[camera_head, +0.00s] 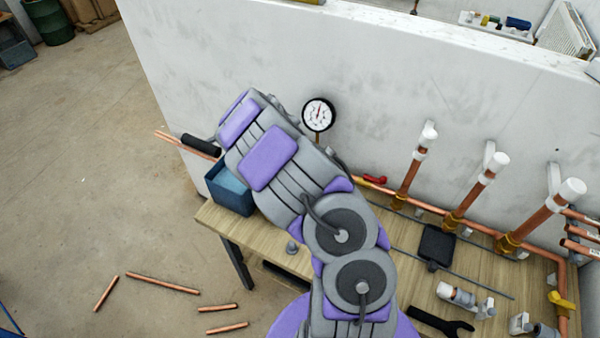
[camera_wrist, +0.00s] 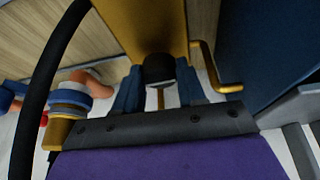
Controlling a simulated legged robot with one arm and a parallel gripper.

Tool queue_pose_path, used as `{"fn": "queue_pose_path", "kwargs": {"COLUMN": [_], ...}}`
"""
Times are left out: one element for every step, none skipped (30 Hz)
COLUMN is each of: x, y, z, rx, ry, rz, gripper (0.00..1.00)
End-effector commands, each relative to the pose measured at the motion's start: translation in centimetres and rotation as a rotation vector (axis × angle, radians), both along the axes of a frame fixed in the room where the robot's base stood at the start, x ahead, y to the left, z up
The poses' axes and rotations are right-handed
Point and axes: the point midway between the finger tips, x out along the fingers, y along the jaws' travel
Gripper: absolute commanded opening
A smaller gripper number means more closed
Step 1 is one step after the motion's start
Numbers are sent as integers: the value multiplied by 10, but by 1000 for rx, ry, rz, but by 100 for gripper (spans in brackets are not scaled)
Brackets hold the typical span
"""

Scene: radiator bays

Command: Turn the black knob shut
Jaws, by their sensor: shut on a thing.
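In the wrist view, the black knob (camera_wrist: 159,68) sits between the two dark blue fingers of my gripper (camera_wrist: 159,82), which is shut on it. The knob is in front of a large brass-coloured body (camera_wrist: 145,22), and a thin metal stem shows below it. A bent brass-coloured handle (camera_wrist: 213,70) stands just right of the fingers, apart from them. In the head view my own arm hides the gripper and the knob.
A blue crate (camera_head: 231,198) stands at the bench's left end, by the white wall (camera_head: 230,45). A gauge (camera_head: 318,114), a red lever (camera_head: 375,180), and copper pipes with white caps (camera_head: 497,160) stand along the wall. Loose copper pipes (camera_head: 162,283) lie on the floor.

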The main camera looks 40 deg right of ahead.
Motion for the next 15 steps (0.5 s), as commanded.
{"fn": "queue_pose_path", "kwargs": {"x": [3, 3, 3, 3, 3, 3, 3, 2, 2, 2, 2, 2, 2, 2, 2], "y": [-1, -1, -1, 0, 0, 0, 0, 0, 0, 0, 0, 0, 0, 0, 0], "z": [-1, -1, -1, -1, -1, -1, -1, -1, -1, -1, 0, 0, 0, 0, 0], "rx": [-4, -4, -4, -4, -3, -4, -3, -1, -1, 0, 0, 0, 1, 1, 1], "ry": [-9, -6, -7, -6, -6, -6, -6, -5, -4, -3, -2, -2, -1, -1, -1], "rz": [-16, -27, -41, -49, -58, -67, -74, -80, -86, -90, -93, -96, -97, -98, -99], "gripper": [9, 9, 9, 9, 9, 9, 9, 9, 9, 9, 9, 9, 9, 9, 9]}}
